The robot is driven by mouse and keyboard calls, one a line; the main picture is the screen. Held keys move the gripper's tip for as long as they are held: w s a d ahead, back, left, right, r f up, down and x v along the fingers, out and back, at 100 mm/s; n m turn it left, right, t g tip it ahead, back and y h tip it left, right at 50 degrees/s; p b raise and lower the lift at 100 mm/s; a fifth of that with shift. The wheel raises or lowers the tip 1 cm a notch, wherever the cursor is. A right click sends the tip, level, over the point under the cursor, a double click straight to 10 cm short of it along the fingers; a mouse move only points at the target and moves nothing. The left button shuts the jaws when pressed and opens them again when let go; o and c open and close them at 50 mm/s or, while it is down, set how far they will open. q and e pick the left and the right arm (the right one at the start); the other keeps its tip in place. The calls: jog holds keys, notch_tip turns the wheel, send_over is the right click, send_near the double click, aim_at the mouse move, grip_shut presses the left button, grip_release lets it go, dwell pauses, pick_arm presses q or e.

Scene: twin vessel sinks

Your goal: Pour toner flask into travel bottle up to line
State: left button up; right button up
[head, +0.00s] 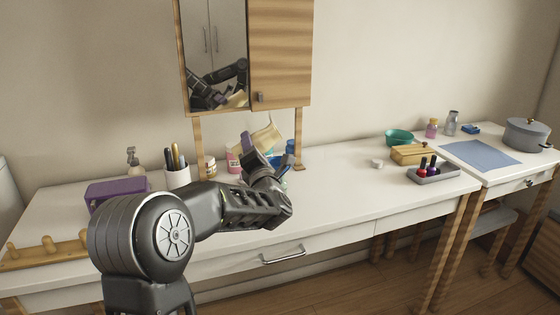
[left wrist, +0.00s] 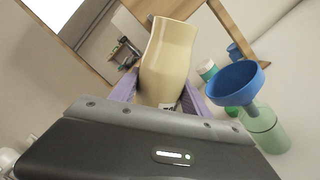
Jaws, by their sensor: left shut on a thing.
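The cream toner flask (left wrist: 168,62) is held between the purple fingers of my left gripper (left wrist: 160,94). In the head view the flask (head: 265,137) is tilted, raised over the back of the counter, partly hidden by my left gripper (head: 262,152). A pale green bottle (left wrist: 266,132) with a blue funnel (left wrist: 238,84) in its top stands to the right of the flask in the left wrist view. The bottle is mostly hidden behind my arm in the head view. My right gripper is not in view.
A mirror cabinet (head: 280,55) hangs just behind the flask. A pen cup (head: 177,178), a purple box (head: 117,192) and a small jar (head: 210,167) stand left of the gripper. A grey tray with nail polishes (head: 436,176) is right.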

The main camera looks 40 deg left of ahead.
pick_arm(q)
jog(key=shift+s+a+f+m+p, duration=0.1)
jog(key=shift+m+p, duration=1.2)
jog(key=shift+p, duration=1)
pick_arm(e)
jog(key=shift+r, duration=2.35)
pick_arm(q)
jog(key=f+n+b, duration=0.1)
jog(key=b, duration=0.3)
jog(key=shift+f+n, duration=0.1)
jog(key=shift+n, duration=0.2)
jog(key=shift+r+n, duration=0.4)
jog(key=shift+r, duration=0.3)
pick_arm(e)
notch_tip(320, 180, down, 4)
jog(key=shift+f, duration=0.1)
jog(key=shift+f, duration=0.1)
